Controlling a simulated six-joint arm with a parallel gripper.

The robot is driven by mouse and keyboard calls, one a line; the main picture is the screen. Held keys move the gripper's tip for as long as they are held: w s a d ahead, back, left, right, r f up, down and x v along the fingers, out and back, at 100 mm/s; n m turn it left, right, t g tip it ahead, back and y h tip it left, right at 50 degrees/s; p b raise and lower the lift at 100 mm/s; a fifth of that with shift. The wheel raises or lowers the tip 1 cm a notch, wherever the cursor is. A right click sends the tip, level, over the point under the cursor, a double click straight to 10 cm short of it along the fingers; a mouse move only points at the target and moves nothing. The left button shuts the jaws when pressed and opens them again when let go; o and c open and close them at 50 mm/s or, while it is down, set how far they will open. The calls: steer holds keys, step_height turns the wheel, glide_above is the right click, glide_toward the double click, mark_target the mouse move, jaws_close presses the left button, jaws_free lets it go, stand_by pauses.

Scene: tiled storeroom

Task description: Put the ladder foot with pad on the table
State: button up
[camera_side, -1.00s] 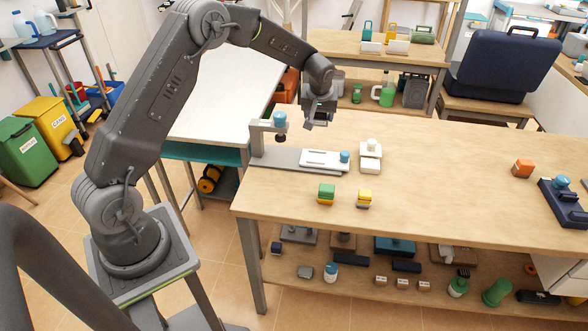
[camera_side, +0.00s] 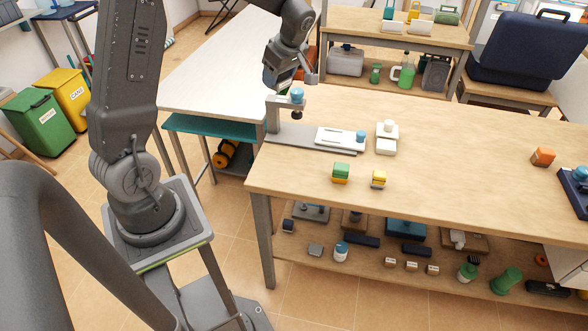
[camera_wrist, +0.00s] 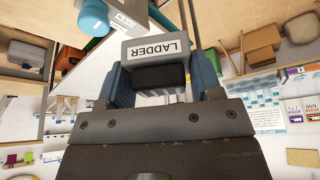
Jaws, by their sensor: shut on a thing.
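My gripper (camera_wrist: 160,82) is shut on the ladder foot (camera_wrist: 158,48), a grey block with a white LADDER label and a dark pad, seen between the blue fingers in the wrist view. In the side view my gripper (camera_side: 280,80) is raised near the inner edge of the white-topped table (camera_side: 215,80), behind the clamp stand. The ladder foot is hard to make out there. The wooden workbench (camera_side: 460,165) stands to the right of the white table. It cannot be told from the pictures which one the task calls the table.
A clamp stand with a blue knob (camera_side: 297,96) rises close to my gripper. A white plate (camera_side: 340,138), a white block (camera_side: 386,145), a green-yellow block (camera_side: 341,173) and a yellow block (camera_side: 378,179) lie on the workbench. The white tabletop looks clear.

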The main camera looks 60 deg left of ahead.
steer(key=s+n+g+h, duration=0.1)
steer(key=s+n+g, duration=0.1)
steer(key=s+n, duration=0.55)
steer(key=m, duration=0.2)
glide_above(289, 168)
steer(key=w+d, duration=0.1)
steer(key=shift+n, duration=0.25)
step_height(289, 168, down, 19)
steer(key=shift+d, duration=0.1)
steer(key=shift+f, duration=1.95)
steer(key=shift+f, duration=0.1)
steer(key=o, duration=1)
